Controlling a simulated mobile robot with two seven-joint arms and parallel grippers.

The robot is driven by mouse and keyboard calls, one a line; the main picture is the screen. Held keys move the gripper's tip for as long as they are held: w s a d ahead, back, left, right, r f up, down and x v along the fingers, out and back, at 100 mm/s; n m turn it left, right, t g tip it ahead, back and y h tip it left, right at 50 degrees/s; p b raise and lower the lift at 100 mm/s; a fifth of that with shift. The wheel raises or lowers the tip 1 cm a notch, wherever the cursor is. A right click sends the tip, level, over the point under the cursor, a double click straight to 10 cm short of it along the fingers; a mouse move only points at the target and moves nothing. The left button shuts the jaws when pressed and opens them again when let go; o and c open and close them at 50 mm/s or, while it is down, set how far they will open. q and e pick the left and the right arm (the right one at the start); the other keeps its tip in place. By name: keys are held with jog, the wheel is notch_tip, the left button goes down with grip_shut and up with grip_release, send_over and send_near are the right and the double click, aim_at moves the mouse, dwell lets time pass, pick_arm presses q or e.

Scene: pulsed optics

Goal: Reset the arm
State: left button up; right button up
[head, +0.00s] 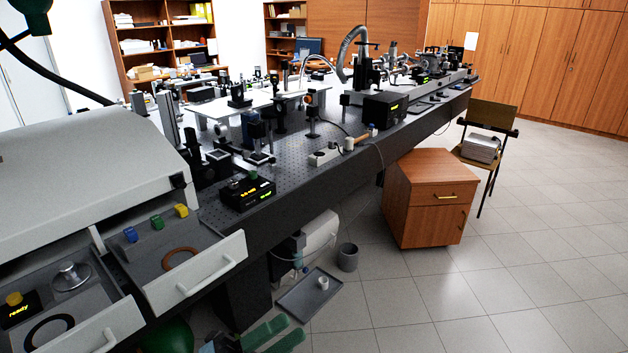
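My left gripper (291,329) shows at the bottom edge, left of centre, with two green fingers that point up and to the right. The fingers stand apart with a narrow gap, and nothing shows between them. It appears in front of the floor, just below the grey tray (298,312) in the picture, and does not seem to touch it. Most of the arm behind it is outside the frame. My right gripper is not in view.
A long dark optical table (330,174) full of instruments runs to the back right. At left, a grey machine has two open drawers (205,278). A wooden cabinet (428,195), a chair (486,148) and a bin (348,257) stand on the floor. The tiled floor at right is clear.

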pick_arm(q)
jog(key=s+a+f+n+t+y, duration=0.25)
jog(key=a+f+n+y, duration=0.25)
jog(key=f+n+y, duration=0.5)
jog(key=s+a+f+n+t+y, duration=0.25)
jog(key=a+f+n+y, duration=0.25)
jog(key=f+n, duration=0.5)
jog(key=s+a+f+n+g+y, duration=0.2)
jog(key=s+f+n+g, duration=0.1)
jog(key=s+f, duration=0.3)
jog(key=s+a+f+n+g+y+p, duration=0.1)
jog(key=s+f+n, duration=0.4)
jog(key=s, duration=0.5)
jog(key=shift+s+a+f+n+g+y, duration=0.4)
jog(key=shift+a+f+g+y, duration=0.15)
jog(key=shift+a+g, duration=0.55)
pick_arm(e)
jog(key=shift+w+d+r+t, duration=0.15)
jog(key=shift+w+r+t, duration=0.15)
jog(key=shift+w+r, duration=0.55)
pick_arm(q)
jog(key=shift+a, duration=0.15)
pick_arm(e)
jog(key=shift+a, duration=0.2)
